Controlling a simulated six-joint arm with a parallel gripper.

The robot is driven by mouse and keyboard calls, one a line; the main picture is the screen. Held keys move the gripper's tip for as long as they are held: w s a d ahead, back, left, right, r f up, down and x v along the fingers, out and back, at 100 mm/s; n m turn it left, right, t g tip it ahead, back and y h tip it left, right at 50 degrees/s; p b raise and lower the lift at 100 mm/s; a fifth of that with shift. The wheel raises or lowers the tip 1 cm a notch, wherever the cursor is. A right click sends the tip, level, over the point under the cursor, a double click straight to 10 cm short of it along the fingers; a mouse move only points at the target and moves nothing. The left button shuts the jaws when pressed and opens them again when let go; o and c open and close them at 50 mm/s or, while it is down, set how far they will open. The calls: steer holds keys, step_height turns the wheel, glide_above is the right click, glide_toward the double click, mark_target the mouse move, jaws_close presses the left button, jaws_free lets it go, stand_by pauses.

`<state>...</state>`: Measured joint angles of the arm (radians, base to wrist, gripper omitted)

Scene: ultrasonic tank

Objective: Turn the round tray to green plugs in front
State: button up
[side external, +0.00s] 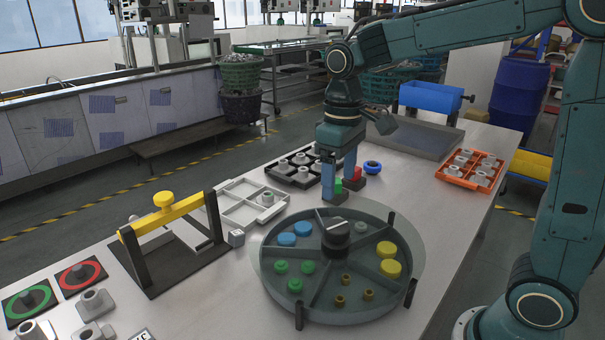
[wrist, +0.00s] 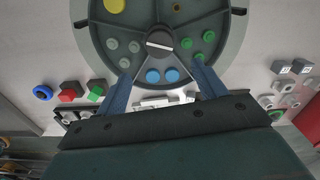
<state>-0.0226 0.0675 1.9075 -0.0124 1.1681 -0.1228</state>
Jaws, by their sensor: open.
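The round tray (side external: 345,317) is split by dividers around a dark central knob (side external: 336,228), which also shows in the wrist view (wrist: 160,40). Green plugs (side external: 295,286) lie in its front-left compartment in the side view, and brass plugs (side external: 340,300) in the compartment nearest that camera. Blue plugs (side external: 287,239) lie at the back left, yellow plugs (side external: 390,269) at the right. Grey plugs (wrist: 125,63) lie beside the blue ones. My gripper (side external: 341,194) is open and empty, pointing down near the tray's far side. In the wrist view its fingers (wrist: 163,68) frame the blue plugs.
Dark posts (side external: 298,317) stand around the tray. A yellow-barred frame (side external: 163,215) and a light divided tray (side external: 238,207) stand left. Red and green blocks (side external: 355,175) and a blue ring (side external: 373,167) lie behind my gripper. An orange tray (side external: 476,181) sits at the back right.

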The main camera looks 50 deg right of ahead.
mark_target(337, 225)
step_height(337, 225, down, 11)
steer(key=shift+r, duration=0.15)
stand_by(0.4)
steer(key=c, duration=1.4)
steer(key=shift+m, duration=3.7)
steer(key=shift+d+r+m, duration=0.1)
steer(key=shift+m, duration=3.4)
